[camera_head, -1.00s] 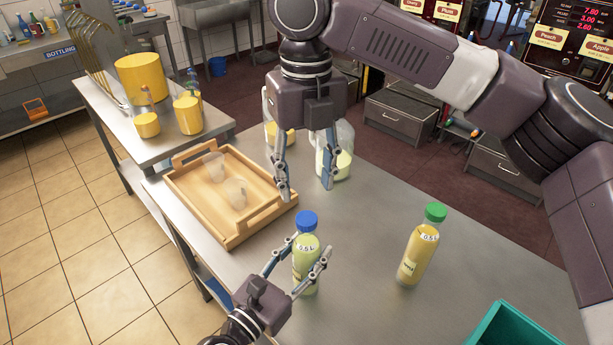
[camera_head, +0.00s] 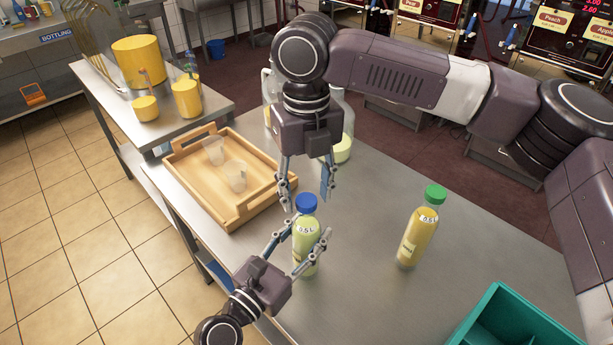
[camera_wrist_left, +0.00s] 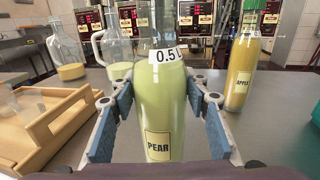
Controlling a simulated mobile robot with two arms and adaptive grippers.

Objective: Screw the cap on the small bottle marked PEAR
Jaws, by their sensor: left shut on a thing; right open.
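The small PEAR bottle (camera_head: 305,256) stands upright on the steel table, filled pale green, with a blue cap (camera_head: 306,203) on its top. In the left wrist view the bottle (camera_wrist_left: 162,100) shows its PEAR label, and the cap is out of frame. My left gripper (camera_head: 305,236) is shut on the bottle, one finger on each side of its body. My right gripper (camera_head: 306,193) is open and points down just above the cap, its fingertips apart to either side. Whether the cap is threaded tight cannot be seen.
A green-capped APPLE bottle (camera_head: 418,236) stands to the right. A wooden tray (camera_head: 250,207) with two clear cups lies to the left. A jug (camera_head: 343,150) stands behind my right gripper. A teal crate (camera_head: 490,308) is at the front right.

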